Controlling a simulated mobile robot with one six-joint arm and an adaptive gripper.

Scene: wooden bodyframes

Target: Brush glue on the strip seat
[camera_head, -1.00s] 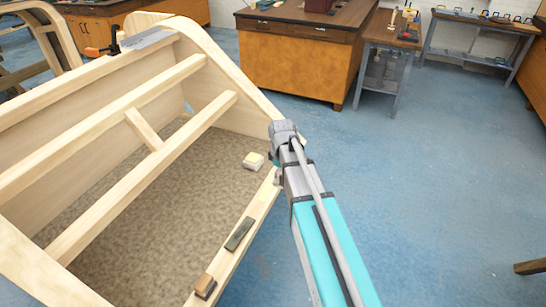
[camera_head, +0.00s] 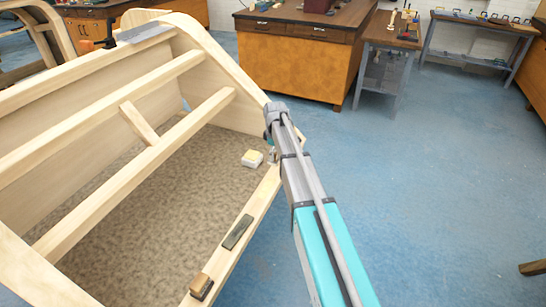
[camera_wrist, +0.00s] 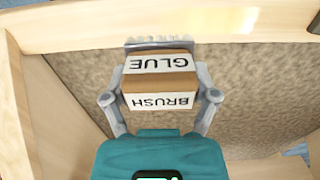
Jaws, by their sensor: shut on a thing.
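My gripper (camera_head: 271,150) is at the far end of the near wooden rail (camera_head: 262,196) of the bodyframe. In the wrist view it is shut on a brown block with white labels reading GLUE and BRUSH, the glue brush (camera_wrist: 160,84). The brush lies between both fingers, its grey end towards the rail (camera_wrist: 160,27). Whether that end touches the wood cannot be told. The brush is too small to make out in the head view. No part is plainly marked as the strip seat.
A pale yellow-topped block (camera_head: 252,158) sits left of my gripper. A dark flat piece (camera_head: 238,232) and a wood-topped block (camera_head: 201,287) lie along the near rail. Crossbars (camera_head: 150,170) span the frame at left.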

